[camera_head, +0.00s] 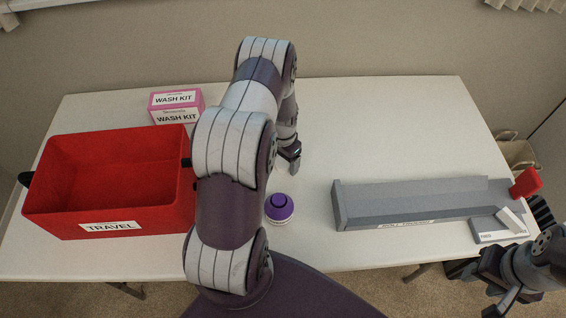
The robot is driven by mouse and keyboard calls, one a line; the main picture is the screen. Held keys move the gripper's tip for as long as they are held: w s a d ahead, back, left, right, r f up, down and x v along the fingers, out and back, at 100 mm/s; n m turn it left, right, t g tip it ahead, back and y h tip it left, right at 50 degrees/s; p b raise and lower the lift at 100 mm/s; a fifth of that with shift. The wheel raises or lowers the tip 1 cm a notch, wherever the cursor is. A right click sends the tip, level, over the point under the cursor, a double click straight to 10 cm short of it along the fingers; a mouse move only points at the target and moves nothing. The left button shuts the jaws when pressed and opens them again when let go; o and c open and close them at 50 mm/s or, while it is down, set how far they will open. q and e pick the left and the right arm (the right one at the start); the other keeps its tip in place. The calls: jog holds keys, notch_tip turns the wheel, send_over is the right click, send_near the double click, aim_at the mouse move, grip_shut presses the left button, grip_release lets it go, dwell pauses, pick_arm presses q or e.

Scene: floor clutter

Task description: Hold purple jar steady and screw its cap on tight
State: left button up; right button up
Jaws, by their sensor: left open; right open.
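The purple jar (279,209) stands upright on the white table, close to my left arm. Its top is purple with a darker raised round middle, and a pale band shows at its base. I cannot tell the cap apart from the jar or how tightly it sits. My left gripper (291,155) is open, behind the jar and apart from it, and partly hidden by my arm. My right gripper (497,300) is open at the lower right corner, far from the jar and partly cut off by the frame.
A red bin (108,226) labelled TRAVEL stands at the left. The table's back middle is clear.

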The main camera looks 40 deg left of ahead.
pick_arm(q)
jog(key=c, duration=1.1)
jog(key=shift+r, duration=0.15)
jog(key=shift+r, duration=0.35)
jog(key=r, duration=0.2)
jog(key=w+d+r+b, duration=0.1)
jog(key=shift+r, duration=0.35)
jog(key=w+d+r, duration=0.2)
jog(key=w+d+r+b, duration=0.1)
jog(key=w+d+r, duration=0.1)
jog(key=d, duration=0.1)
jog(key=w+d+r, duration=0.2)
jog(key=d, duration=0.1)
jog(key=shift+w+r, duration=0.15)
jog(key=shift+w, duration=0.05)
